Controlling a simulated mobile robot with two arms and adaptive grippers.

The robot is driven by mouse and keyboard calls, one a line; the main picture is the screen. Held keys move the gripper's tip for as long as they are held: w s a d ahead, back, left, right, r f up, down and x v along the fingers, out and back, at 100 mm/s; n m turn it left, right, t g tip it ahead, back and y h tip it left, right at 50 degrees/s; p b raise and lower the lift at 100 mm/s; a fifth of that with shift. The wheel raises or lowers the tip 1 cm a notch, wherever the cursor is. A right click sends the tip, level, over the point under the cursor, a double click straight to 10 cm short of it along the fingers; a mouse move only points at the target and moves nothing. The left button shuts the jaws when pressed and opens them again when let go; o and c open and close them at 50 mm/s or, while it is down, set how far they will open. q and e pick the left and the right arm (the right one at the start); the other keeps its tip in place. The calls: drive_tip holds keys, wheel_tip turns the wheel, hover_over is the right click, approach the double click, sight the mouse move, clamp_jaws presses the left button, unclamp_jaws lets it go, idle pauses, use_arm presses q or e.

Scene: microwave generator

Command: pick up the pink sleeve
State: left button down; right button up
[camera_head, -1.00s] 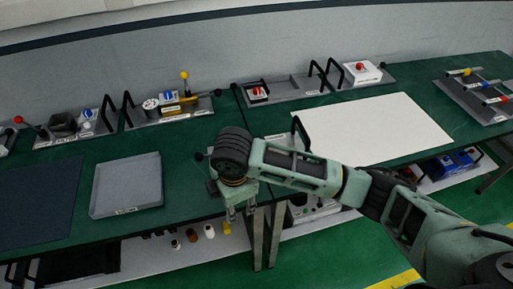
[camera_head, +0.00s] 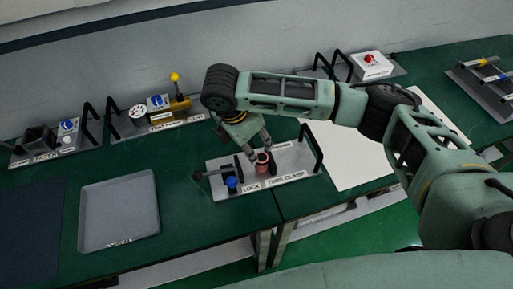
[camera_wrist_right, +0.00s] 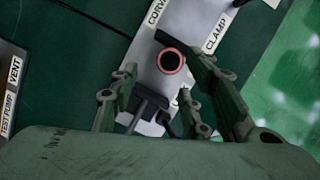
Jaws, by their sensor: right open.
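The pink sleeve (camera_head: 263,162) stands on the tube clamp plate (camera_head: 284,181), near the front of the green bench. In the right wrist view the sleeve (camera_wrist_right: 170,61) shows from above as a pink ring with a dark hole. My right gripper (camera_head: 258,156) is above and just behind the sleeve, pointing down. In the wrist view its open fingers (camera_wrist_right: 165,85) spread to both sides, with the sleeve between and beyond their tips. I cannot tell whether a finger touches it. My left gripper is not in view.
A grey tray (camera_head: 118,212) lies to the left. A white sheet (camera_head: 352,160) lies to the right. Other labelled fixtures line the back.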

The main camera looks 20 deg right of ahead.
sight(259, 157)
drive_tip(key=shift+s+d+f+p, duration=0.25)
drive_tip(key=shift+f+p, duration=0.15)
drive_tip(key=shift+f, duration=0.2)
drive_tip(key=shift+s+d+f+p, duration=0.1)
drive_tip(key=shift+d+f+p, duration=0.2)
drive_tip(key=shift+f, duration=0.3)
drive_tip(key=p+x, duration=0.1)
drive_tip(key=x, duration=0.1)
drive_tip(key=shift+s+f+p, duration=0.15)
drive_tip(key=shift+f+p, duration=0.2)
drive_tip(key=shift+x, duration=1)
drive_tip(key=shift+s+a+f, duration=0.1)
drive_tip(key=shift+s, duration=0.05)
drive_tip(key=shift+f, duration=0.1)
drive_tip(key=shift+c, duration=1.1)
drive_tip(key=shift+w, duration=0.25)
drive_tip(key=c, duration=0.8)
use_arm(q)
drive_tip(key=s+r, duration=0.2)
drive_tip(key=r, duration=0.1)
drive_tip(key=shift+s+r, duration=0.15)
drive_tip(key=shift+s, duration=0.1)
